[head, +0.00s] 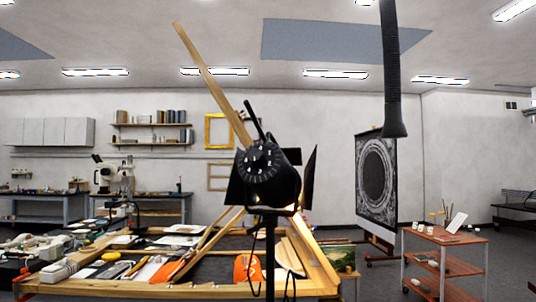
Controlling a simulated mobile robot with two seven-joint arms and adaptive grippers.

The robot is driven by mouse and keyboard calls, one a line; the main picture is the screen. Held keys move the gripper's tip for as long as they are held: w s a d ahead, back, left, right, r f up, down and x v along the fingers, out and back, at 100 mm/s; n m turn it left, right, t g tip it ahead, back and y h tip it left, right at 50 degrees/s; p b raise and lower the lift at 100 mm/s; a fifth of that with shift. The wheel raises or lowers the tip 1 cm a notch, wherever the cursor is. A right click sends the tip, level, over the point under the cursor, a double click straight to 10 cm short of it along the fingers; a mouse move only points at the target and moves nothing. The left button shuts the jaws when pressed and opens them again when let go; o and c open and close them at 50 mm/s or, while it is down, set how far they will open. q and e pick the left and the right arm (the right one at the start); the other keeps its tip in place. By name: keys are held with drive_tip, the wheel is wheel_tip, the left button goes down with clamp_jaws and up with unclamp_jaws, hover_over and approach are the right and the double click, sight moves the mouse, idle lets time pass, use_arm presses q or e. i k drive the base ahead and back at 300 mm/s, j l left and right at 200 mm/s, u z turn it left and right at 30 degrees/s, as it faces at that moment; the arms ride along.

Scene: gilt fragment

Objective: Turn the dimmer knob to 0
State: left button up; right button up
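The dimmer knob (260,163) is a round black dial with white marks around its rim. It sits on the back of a black studio lamp (287,190) in the middle of the head view, facing me. The marks are too small to read, so I cannot tell its setting. The lamp has dark flaps at its sides and stands on a thin black stand (270,260). A warm glow shows at its lower edge. Neither of my grippers is in view.
Behind the lamp is a wide table (150,291) with a wooden frame, papers, tools and orange pieces. A red-brown cart (443,236) stands at the right. A black hose (392,70) hangs from the ceiling. A dark framed picture (377,180) stands behind. Floor shows between table and cart.

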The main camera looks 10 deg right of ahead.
sight(256, 156)
drive_tip(key=i+l+u, duration=0.15)
drive_tip(key=l, duration=0.2)
drive_tip(key=i+l+u, duration=0.15)
drive_tip(key=l, duration=0.2)
drive_tip(key=i+l+u, duration=0.15)
drive_tip(key=l, duration=0.25)
drive_tip(key=i+l+u, duration=0.1)
drive_tip(key=l, duration=0.35)
drive_tip(key=i+l+u, duration=0.15)
drive_tip(key=l, duration=0.25)
drive_tip(key=i+l+u, duration=0.15)
drive_tip(key=l, duration=0.3)
